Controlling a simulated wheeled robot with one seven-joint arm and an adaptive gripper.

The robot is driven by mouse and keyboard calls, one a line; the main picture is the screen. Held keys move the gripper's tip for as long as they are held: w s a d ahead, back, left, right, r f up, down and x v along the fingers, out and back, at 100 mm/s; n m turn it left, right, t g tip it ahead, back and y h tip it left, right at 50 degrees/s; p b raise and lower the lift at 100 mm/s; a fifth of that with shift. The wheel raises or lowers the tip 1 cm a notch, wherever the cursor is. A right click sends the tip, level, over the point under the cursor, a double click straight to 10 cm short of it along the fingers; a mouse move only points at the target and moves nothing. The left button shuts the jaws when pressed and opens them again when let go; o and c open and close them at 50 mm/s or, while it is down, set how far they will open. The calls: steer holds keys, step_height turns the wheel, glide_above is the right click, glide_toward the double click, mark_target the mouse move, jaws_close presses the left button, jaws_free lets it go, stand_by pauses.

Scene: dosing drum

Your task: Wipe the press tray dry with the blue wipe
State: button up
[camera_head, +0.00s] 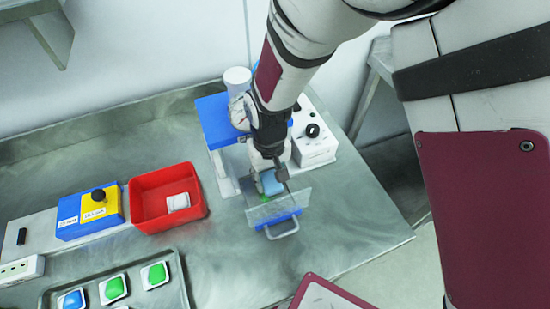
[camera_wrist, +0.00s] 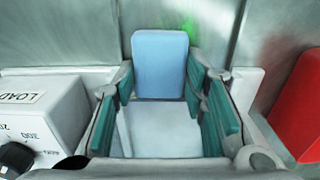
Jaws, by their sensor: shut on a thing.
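My gripper (camera_head: 272,180) is shut on the blue wipe (camera_head: 272,184), a small pale blue block. In the wrist view the wipe (camera_wrist: 160,65) sits between the green-padded fingers. The gripper is low over the front of the press, just behind a clear panel (camera_head: 292,203). The press tray area lies under and around the wipe and is partly hidden by my gripper. A green patch (camera_head: 265,199) shows beside the wipe, and a blurred green patch (camera_wrist: 187,25) shows beyond it in the wrist view. I cannot tell whether the wipe touches the tray.
The white control box (camera_head: 315,145) with a black knob stands right of the press; its LOAD label shows in the wrist view (camera_wrist: 22,97). A red bin (camera_head: 150,220) holding a white item is to the left. A metal tray (camera_head: 185,295) with coloured blocks lies front left. Bench at front centre is clear.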

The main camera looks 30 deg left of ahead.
steer(key=shift+w+d, duration=0.1)
steer(key=shift+d, duration=0.05)
steer(key=shift+s+a+r+p, duration=0.15)
steer(key=shift+s+a+p, duration=0.6)
steer(key=shift+s+a, duration=0.55)
steer(key=shift+w+d+b, duration=0.3)
steer(key=shift+w+d, duration=0.9)
steer(key=shift+w, duration=0.1)
steer(key=shift+s, duration=0.1)
steer(key=shift+s+a+f+p, duration=0.15)
steer(key=shift+s+a+p, duration=0.15)
steer(key=shift+s+a, duration=0.35)
steer(key=shift+s+a+f+p, duration=0.1)
steer(key=shift+s+a+p, duration=0.3)
steer(key=shift+s, duration=0.4)
steer(key=shift+w+d+r+b, duration=0.1)
steer(key=shift+w+d+b, duration=0.05)
steer(key=shift+w+d, duration=0.5)
steer(key=shift+w+d+b, duration=0.15)
steer(key=shift+w+d, duration=0.3)
steer(key=shift+w, duration=0.4)
